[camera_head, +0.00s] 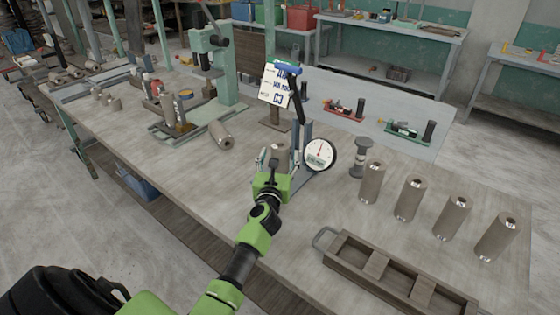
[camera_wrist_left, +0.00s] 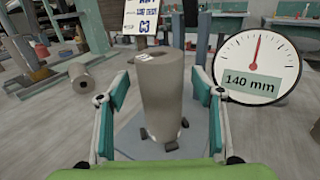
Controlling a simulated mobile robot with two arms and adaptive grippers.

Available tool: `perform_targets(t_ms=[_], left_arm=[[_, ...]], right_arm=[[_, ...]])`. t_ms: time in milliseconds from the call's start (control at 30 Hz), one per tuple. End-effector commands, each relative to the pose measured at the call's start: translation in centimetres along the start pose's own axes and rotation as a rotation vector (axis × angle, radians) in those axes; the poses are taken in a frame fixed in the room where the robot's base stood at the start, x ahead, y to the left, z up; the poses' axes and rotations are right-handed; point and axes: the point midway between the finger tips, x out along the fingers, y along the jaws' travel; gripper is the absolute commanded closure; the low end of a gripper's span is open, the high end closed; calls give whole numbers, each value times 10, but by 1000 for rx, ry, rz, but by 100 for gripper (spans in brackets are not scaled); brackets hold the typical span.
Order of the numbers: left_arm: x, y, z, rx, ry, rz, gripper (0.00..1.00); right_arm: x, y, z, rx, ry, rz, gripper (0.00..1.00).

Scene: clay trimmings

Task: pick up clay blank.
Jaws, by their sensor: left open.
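A grey-brown clay blank (camera_wrist_left: 163,98), an upright cylinder with a hole in its top, stands on a blue-grey plate in front of my left gripper (camera_wrist_left: 158,115). In the left wrist view the fingers are open, one on each side of the blank, with visible gaps. In the head view my left gripper (camera_head: 272,170) is at the gauge stand and partly hides the blank (camera_head: 279,150). A round dial (camera_head: 319,154) stands just right of it and reads 140 mm in the left wrist view (camera_wrist_left: 256,64). My right gripper is not in view.
Another blank lies on its side (camera_head: 221,135) to the left. Several cylinders stand in a row at right, such as this one (camera_head: 371,182). A wooden tray (camera_head: 335,262) with compartments lies at the front right. A green press (camera_head: 226,70) and a card (camera_head: 279,84) stand behind.

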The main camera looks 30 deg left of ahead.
Motion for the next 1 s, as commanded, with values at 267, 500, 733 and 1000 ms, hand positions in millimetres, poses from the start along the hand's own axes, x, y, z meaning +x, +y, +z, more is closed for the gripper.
perform_targets(t_ms=[267,500,733,1000], left_arm=[[18,0,-1,-1,0,-1,39],[17,-1,-1,0,0,-1,63],[18,-1,2,-1,-5,-2,100],[18,-1,6,0,-5,-2,100]], right_arm=[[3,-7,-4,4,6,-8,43],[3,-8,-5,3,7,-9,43],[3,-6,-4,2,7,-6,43],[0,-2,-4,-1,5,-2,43]])
